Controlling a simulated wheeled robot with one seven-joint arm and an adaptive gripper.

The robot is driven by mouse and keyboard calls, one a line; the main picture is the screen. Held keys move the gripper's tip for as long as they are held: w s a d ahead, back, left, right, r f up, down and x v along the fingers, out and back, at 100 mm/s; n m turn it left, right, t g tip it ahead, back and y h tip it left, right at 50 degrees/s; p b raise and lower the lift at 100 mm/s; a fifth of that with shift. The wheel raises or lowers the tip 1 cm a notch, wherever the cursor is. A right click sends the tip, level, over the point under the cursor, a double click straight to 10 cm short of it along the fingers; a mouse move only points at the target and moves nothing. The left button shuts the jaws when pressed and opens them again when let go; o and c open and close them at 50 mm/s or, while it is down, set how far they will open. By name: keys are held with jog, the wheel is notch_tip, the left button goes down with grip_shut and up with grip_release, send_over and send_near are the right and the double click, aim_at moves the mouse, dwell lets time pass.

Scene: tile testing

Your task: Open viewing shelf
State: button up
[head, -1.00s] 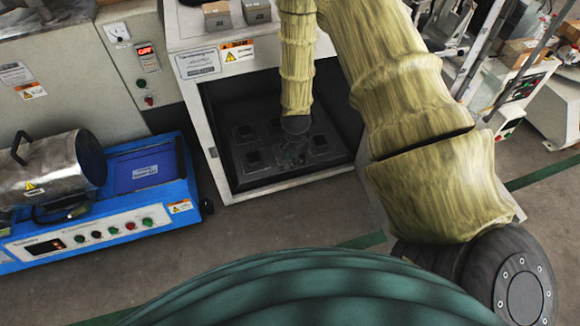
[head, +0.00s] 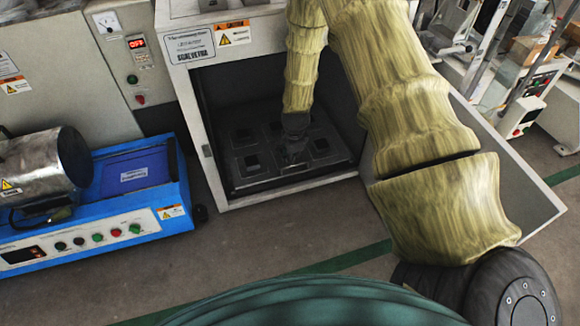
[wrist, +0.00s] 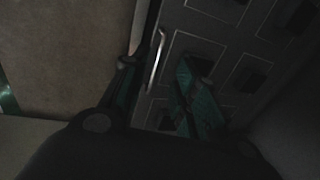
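The viewing shelf is a dark panel with several square recesses (head: 245,165), low inside a white cabinet whose front is open. It also shows in the wrist view (wrist: 220,55). A thin silver handle (wrist: 156,60) stands at the shelf's edge in the wrist view. My gripper (head: 294,156) reaches into the cabinet just over the shelf. In the wrist view my gripper (wrist: 160,80) has its fingers apart, with the handle between them. The picture is dark, and I cannot tell whether either finger touches the handle.
The white cabinet (head: 195,140) surrounds my gripper at the sides and top. Its door (head: 510,175) appears swung out to the right, behind my arm. A blue machine with a metal cylinder (head: 160,190) stands at the left. The floor in front (head: 250,240) is clear.

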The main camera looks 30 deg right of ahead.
jog(key=b, duration=0.2)
send_over(290, 173)
notch_tip(290, 173, down, 6)
jog(key=shift+r, duration=0.1)
jog(key=shift+c, duration=0.3)
grip_shut()
